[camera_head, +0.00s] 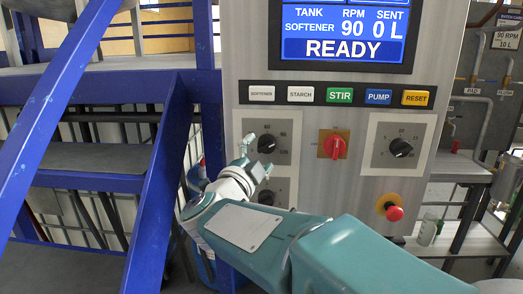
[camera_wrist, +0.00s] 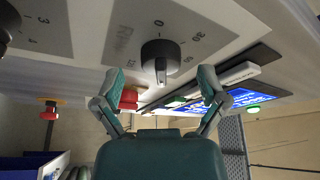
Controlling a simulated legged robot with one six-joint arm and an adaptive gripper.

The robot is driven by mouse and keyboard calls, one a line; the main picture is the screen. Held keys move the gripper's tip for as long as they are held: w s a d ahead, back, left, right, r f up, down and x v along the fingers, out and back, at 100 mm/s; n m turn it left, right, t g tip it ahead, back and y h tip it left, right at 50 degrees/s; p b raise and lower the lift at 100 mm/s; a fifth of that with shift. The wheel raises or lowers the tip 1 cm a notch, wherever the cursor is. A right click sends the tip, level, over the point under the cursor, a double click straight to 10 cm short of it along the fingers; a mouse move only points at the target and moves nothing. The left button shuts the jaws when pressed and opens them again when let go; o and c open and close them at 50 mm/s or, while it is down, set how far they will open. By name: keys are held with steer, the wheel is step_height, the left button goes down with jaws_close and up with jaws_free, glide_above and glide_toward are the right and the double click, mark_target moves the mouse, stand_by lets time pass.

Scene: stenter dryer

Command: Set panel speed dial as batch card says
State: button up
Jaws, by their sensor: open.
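The upper left dial (camera_head: 266,143), a black knob on a pale scale plate, is on the control panel. It also shows in the wrist view (camera_wrist: 160,60), where its white pointer mark faces the gripper. My gripper (camera_head: 255,157) is open; its two fingertips (camera_wrist: 162,88) are spread apart in front of this dial, and nothing is held. Contact with the knob cannot be told. The panel screen (camera_head: 341,35) reads softener, RPM 90, sent 0 L, READY. The batch card (camera_head: 508,38) at the upper right reads 90 RPM, 10 L.
A red switch (camera_head: 335,146) on a yellow plate and a right dial (camera_head: 400,147) sit beside it. A lower left dial (camera_head: 267,193) is partly hidden by my arm. A row of buttons (camera_head: 340,95) runs above. A red emergency button (camera_head: 394,212) protrudes below. Blue stairs (camera_head: 150,190) stand left.

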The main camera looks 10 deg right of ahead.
steer(key=v, duration=1)
steer(key=shift+a, duration=0.2)
steer(key=s+d+f+n+g+y, duration=0.4)
steer(key=s+f+n+g+y, duration=0.1)
steer(key=s+f+n, duration=0.4)
steer(key=s+d+f+n+g+y, duration=0.4)
steer(key=s+f+n+y, duration=0.3)
steer(key=s+f+n, duration=0.2)
steer(key=shift+d+n+g, duration=0.2)
steer(key=shift+n+g, duration=0.5)
steer(key=shift+n, duration=0.2)
